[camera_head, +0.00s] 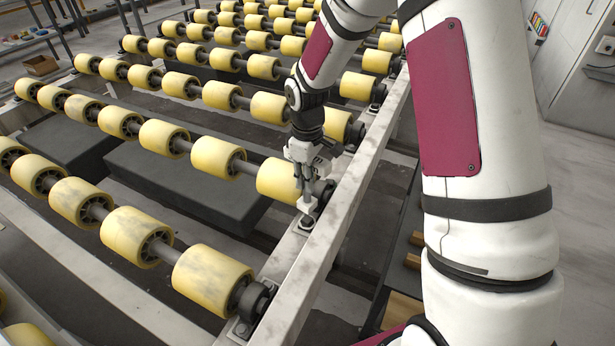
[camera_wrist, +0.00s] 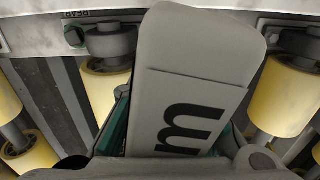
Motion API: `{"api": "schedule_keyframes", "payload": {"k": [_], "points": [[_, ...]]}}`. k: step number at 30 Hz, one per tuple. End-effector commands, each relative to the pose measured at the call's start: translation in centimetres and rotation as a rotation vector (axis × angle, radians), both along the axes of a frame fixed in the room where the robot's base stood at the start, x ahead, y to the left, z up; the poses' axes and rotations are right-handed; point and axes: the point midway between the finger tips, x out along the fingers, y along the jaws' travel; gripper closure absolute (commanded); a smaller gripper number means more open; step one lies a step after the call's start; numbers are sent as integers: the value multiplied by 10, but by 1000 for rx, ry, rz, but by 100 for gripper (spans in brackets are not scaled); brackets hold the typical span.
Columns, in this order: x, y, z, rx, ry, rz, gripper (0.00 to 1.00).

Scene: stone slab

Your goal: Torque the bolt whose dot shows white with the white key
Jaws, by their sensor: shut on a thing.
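My gripper (camera_head: 303,178) is above the rail beside the end of a yellow roller, shut on a pale, whitish key (camera_head: 306,204). The key points down at a bearing mount on the rail. I cannot tell whether it touches a bolt. In the wrist view, the key (camera_wrist: 200,85) is a large pale grey-white block with a dark letter like "m", between my teal-edged fingers. It hides much of what lies behind it. A green dot (camera_wrist: 73,37) shows on the rail by a bearing mount (camera_wrist: 108,42). No white dot can be made out.
Yellow rollers (camera_head: 213,280) stand in rows on shafts left of the pale metal rail (camera_head: 345,225). Another bearing mount (camera_head: 255,305) sits nearer on the rail. Dark slabs (camera_head: 185,185) lie under the rollers. Grey floor (camera_head: 585,200) is open at right.

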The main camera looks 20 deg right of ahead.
Motion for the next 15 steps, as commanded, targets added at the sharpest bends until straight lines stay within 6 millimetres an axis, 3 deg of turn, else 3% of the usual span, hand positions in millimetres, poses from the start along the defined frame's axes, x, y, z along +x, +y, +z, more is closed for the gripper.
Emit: {"api": "schedule_keyframes", "payload": {"k": [15], "points": [[1,0,-26,1,-1,1,100]]}}
